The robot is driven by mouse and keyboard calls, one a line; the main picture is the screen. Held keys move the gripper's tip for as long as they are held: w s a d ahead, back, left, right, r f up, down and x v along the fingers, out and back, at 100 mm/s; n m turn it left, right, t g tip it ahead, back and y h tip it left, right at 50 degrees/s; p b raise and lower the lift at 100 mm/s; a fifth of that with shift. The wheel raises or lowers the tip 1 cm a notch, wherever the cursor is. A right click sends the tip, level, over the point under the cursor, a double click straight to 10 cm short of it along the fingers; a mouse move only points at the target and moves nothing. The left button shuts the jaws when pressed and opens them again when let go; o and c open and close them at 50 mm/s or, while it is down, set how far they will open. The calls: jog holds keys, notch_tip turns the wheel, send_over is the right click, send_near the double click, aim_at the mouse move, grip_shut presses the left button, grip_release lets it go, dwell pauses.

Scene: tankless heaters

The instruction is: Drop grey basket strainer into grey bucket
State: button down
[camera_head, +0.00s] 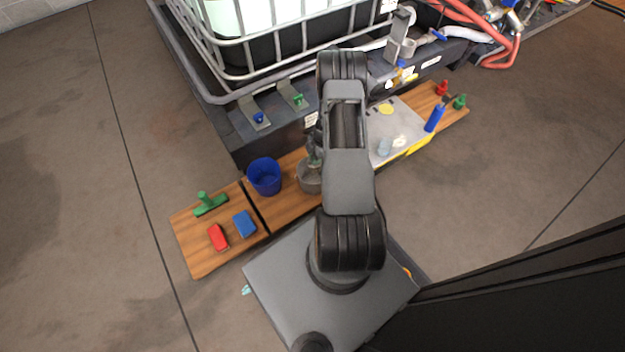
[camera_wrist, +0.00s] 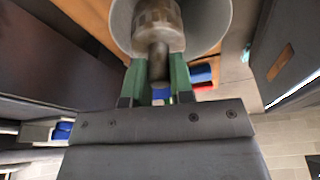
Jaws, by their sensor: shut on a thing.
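The grey bucket (camera_head: 308,184) stands on the wooden bench, partly hidden by my arm. In the wrist view its pale round wall (camera_wrist: 216,22) curves around behind the grey basket strainer (camera_wrist: 160,22). The strainer has a wide round body and a narrower stem. My gripper (camera_wrist: 158,74) has green fingers, shut on the stem from both sides. The strainer appears over the bucket's opening; its exact height against the rim cannot be told. In the head view my gripper (camera_head: 314,158) is above the bucket, mostly hidden by my arm.
A blue bucket (camera_head: 264,177) stands just left of the grey one. A blue bottle (camera_head: 434,118) stands to the right. A caged tank (camera_head: 285,40) is behind the bench.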

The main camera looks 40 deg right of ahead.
jog(key=c, duration=0.9)
grip_release()
jog(key=w+p+v, duration=0.1)
jog(key=p+v, duration=0.3)
jog(key=v, duration=0.9)
jog(key=shift+s+d+r+p, duration=0.25)
jog(key=shift+s+r+p, duration=0.15)
jog(key=shift+s, duration=0.1)
